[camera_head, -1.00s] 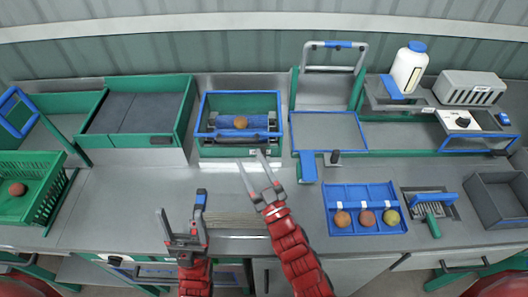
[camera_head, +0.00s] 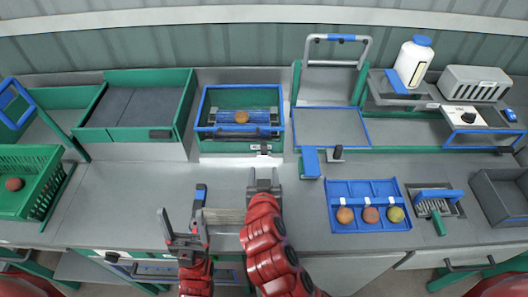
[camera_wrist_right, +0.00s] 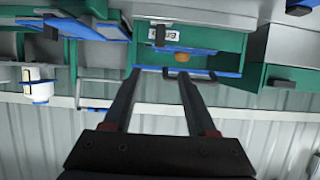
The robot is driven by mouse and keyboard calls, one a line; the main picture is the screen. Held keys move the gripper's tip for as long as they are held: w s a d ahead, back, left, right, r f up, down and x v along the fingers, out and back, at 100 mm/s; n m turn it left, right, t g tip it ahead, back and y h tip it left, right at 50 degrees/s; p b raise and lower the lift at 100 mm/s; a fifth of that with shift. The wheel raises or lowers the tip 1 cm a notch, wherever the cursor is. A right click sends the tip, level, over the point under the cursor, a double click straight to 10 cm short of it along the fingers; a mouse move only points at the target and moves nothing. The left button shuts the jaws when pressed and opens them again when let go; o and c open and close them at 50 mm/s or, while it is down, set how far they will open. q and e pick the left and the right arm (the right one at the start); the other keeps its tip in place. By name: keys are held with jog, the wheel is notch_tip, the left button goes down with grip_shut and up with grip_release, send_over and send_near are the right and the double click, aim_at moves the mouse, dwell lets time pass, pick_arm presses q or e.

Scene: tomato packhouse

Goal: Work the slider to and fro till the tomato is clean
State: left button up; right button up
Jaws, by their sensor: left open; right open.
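The washer box (camera_head: 202,105), green with a blue rim, stands at the back centre. An orange-red tomato (camera_head: 241,117) rests on blue brushes (camera_head: 222,117) inside it. A blue bar with dark handle parts (camera_head: 238,132), apparently the slider, crosses its front. My right gripper (camera_head: 263,174) is open and empty, in front of the box and pointing at it. In the right wrist view, the tomato (camera_wrist_right: 182,57) and a dark handle (camera_wrist_right: 203,76) show beyond the parted fingers (camera_wrist_right: 159,72). My left gripper (camera_head: 186,222) is open and empty near the front edge.
A blue tray (camera_head: 368,184) with 3 tomatoes lies right of my right gripper. A green basket (camera_head: 50,195) with a tomato stands at the far left. A framed tray (camera_head: 330,126) and a white bottle (camera_head: 413,65) are at the back right. The counter left of centre is clear.

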aim_at(264, 146)
jog(key=p+x, duration=0.4)
jog(key=x, duration=1)
jog(key=shift+w+f+p, duration=0.3)
jog(key=shift+w+f, duration=0.15)
jog(key=shift+w, duration=0.15)
grip_shut()
dwell(0.6)
